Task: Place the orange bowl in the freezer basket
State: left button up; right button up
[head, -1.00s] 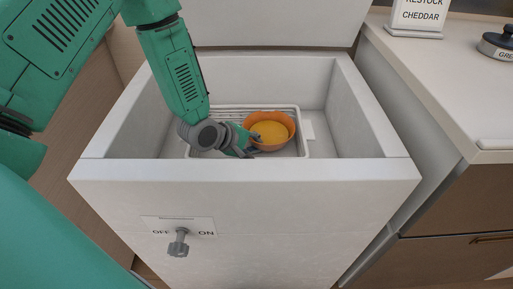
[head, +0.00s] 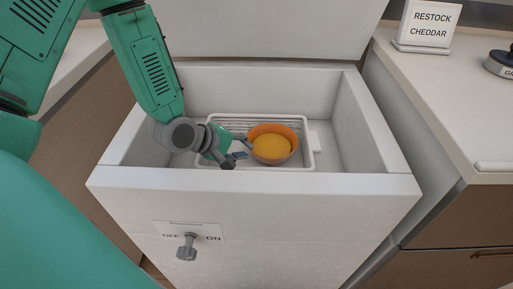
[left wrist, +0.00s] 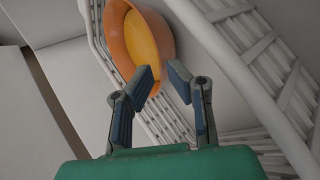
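The orange bowl (head: 273,133), with a yellow-orange inside, is within the white wire freezer basket (head: 309,161) inside the open chest freezer. I cannot tell whether it sits quite level. My left gripper (head: 243,148) is low in the freezer, just left of the bowl. In the left wrist view, its two fingertips (left wrist: 165,76) are apart, with nothing clearly held between them. The bowl (left wrist: 126,45) lies just beyond them, its edge close behind the tips. Its contact with the basket floor is hidden. My right gripper is not in view.
The freezer's front wall (head: 255,184) and side walls surround the basket, and its raised lid (head: 270,28) stands behind. An OFF/ON knob (head: 187,246) is on the front. A counter at right holds a "RESTOCK CHEDDAR" sign (head: 429,25) and a dark-lidded item (head: 502,61).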

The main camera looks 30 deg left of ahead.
pick_arm(q)
jog(key=v, duration=0.2)
jog(key=shift+s+a+r, duration=0.1)
jog(key=shift+s+r, duration=0.15)
jog(key=shift+s, duration=0.05)
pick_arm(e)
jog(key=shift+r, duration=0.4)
pick_arm(q)
jog(key=shift+p, duration=0.3)
